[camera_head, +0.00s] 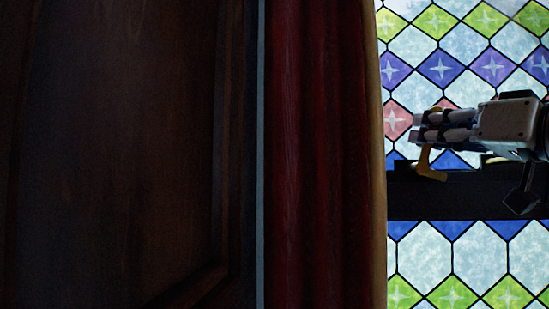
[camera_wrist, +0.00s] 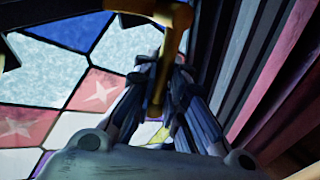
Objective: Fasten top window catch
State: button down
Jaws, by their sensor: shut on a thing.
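The brass window catch (camera_head: 430,170) sits on the dark horizontal bar of the stained glass window, at the right of the head view. Its arm rises from the bar to my gripper's fingers. My gripper (camera_head: 417,127) reaches in from the right edge with its fingers pointing left. In the wrist view the catch (camera_wrist: 172,45) runs down from the top and passes between my fingertips (camera_wrist: 165,78), which are shut on it. The fingers hide part of the catch. I cannot tell from these views how the catch sits against its keeper.
The dark window bar (camera_head: 440,203) crosses the patterned glass (camera_head: 480,253). A red curtain (camera_head: 320,150) with a tan edge hangs left of the window, and shows at the right of the wrist view (camera_wrist: 285,75). A dark wood panel (camera_head: 110,150) fills the left of the head view.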

jog(key=d+f+m+t+h+b, duration=0.1)
jog(key=m+b, duration=0.2)
jog(key=b, duration=0.1)
jog(key=d+f+m+t+h+b, duration=0.1)
jog(key=m+t+b, duration=0.1)
jog(key=m+b, duration=0.1)
jog(key=s+d+f+m+t+h+b, duration=0.1)
jog(key=m+b, duration=0.2)
jog(key=b, duration=0.2)
jog(key=shift+f, duration=0.1)
jog(key=m+h+b, duration=0.1)
jog(key=m, duration=0.1)
jog(key=f+m+t+h+b, duration=0.1)
jog(key=m+h+b, duration=0.2)
jog(key=m, duration=0.1)
jog(key=shift+d+f+t+b, duration=0.25)
jog(key=shift+d+t+b, duration=0.05)
jog(key=shift+d+b, duration=0.1)
jog(key=shift+s+d+f+m+h+b, duration=0.1)
jog(key=shift+f+m+h+b, duration=0.15)
jog(key=shift+m+h+b, duration=0.6)
jog(key=shift+w+d+f+m+h+b, duration=0.1)
jog(key=shift+f+m+h+b, duration=0.1)
jog(key=shift+m+h, duration=1.1)
jog(key=shift+s+f+m+h+b, duration=0.1)
jog(key=shift+f+m+h+b, duration=0.15)
jog(key=shift+m+h+b, duration=0.55)
jog(key=shift+m, duration=0.65)
